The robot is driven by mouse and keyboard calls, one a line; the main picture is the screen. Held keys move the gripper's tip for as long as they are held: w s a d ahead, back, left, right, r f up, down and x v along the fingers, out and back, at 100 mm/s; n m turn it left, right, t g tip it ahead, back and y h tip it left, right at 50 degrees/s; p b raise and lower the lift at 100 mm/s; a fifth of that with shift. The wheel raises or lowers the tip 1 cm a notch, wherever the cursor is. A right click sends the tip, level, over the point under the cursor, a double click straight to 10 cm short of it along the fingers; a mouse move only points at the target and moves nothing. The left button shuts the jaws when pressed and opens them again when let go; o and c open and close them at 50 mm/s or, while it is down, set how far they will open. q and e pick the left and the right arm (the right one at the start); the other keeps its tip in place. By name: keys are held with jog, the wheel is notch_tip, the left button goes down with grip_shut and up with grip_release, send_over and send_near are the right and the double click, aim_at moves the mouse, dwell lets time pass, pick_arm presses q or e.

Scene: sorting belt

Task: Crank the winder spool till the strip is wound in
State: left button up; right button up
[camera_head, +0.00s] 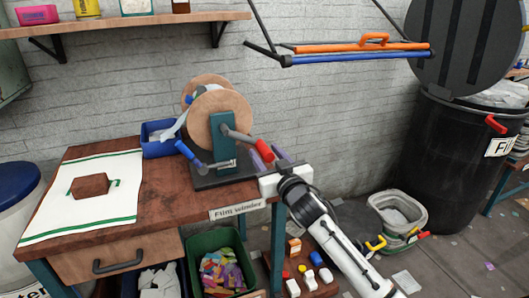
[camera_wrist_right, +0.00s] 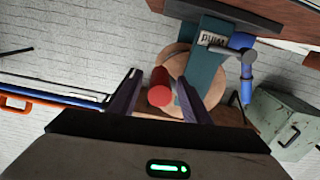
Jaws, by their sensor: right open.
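The winder spool (camera_head: 213,112) has round wooden end discs on a teal stand (camera_head: 222,148) and a dark base at the right end of the wooden bench. A pale strip (camera_head: 176,126) hangs from the spool's left side toward a blue bin (camera_head: 158,148). A grey crank arm carries a red handle (camera_head: 264,150). My right gripper (camera_head: 273,155) is open at the red handle. In the right wrist view the red handle (camera_wrist_right: 160,88) stands between the two open fingers of the gripper (camera_wrist_right: 158,80), with gaps showing. My left gripper is not in view.
A blue-gripped lever (camera_head: 185,151) sticks out left of the stand. A cloth with a brown block (camera_head: 90,186) covers the bench's left part. A drying rack with blue and orange bars (camera_head: 360,52) hangs above right. A black bin (camera_head: 450,150) stands at the right.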

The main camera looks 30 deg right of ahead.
jog(key=shift+w+d, duration=0.15)
jog(key=shift+w, duration=0.55)
grip_shut()
jog(key=shift+f, duration=0.1)
